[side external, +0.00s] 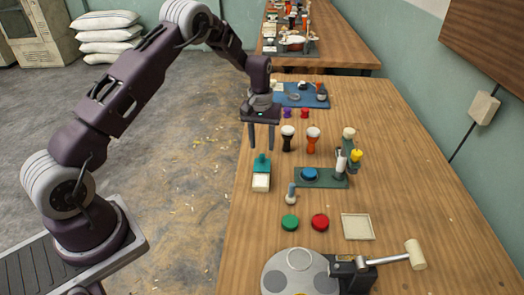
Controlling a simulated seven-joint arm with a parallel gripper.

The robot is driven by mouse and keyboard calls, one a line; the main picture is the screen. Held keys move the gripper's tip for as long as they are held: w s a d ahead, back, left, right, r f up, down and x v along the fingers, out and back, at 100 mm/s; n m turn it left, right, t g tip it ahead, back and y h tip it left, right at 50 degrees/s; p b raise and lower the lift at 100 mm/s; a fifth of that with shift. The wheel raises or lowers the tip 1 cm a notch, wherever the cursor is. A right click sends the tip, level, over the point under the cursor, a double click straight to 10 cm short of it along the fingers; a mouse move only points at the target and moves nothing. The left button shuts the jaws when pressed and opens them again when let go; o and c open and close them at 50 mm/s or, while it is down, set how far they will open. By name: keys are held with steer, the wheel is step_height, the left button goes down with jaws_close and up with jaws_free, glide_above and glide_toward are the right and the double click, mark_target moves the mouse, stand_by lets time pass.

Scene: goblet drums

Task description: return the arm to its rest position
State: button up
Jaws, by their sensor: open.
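My gripper (261,149) hangs from my purple arm near the left edge of the wooden table (410,195). Its two fingers point down, apart, with nothing between them. It is above the table and looks to be behind a teal and cream block (261,173). A black goblet drum (288,140) and an orange goblet drum (313,141) stand upright to the right of the fingers, apart from them. The exact height of the fingertips over the table is hard to tell.
A dark green tray (331,180) bears a blue disc and upright items. Green (290,223) and red (320,222) discs, a cream square tray (358,226), a grey round plate (272,271) and a mallet (415,254) lie nearer. A blue mat (312,99) is farther back. The table's right side is clear.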

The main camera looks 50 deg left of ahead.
steer(key=shift+d+r, duration=0.1)
steer(key=shift+r, duration=1.6)
steer(key=s+d+r+m+t, duration=0.1)
steer(key=s+d+r, duration=0.35)
steer(key=r, duration=0.55)
steer(key=s+d+r+m+t, duration=0.1)
steer(key=s+d+r+m, duration=0.15)
steer(key=s+r, duration=0.5)
steer(key=s+d+r+m+t, duration=0.1)
steer(key=s+d+r+m, duration=0.1)
steer(key=s, duration=0.9)
steer(key=s+d+r+m+t, duration=0.1)
steer(key=s+d+r+t, duration=0.1)
steer(key=s, duration=0.9)
steer(key=shift+s+d+r+m, duration=0.2)
steer(key=shift+d+r+m, duration=0.15)
steer(key=shift+d+r, duration=0.5)
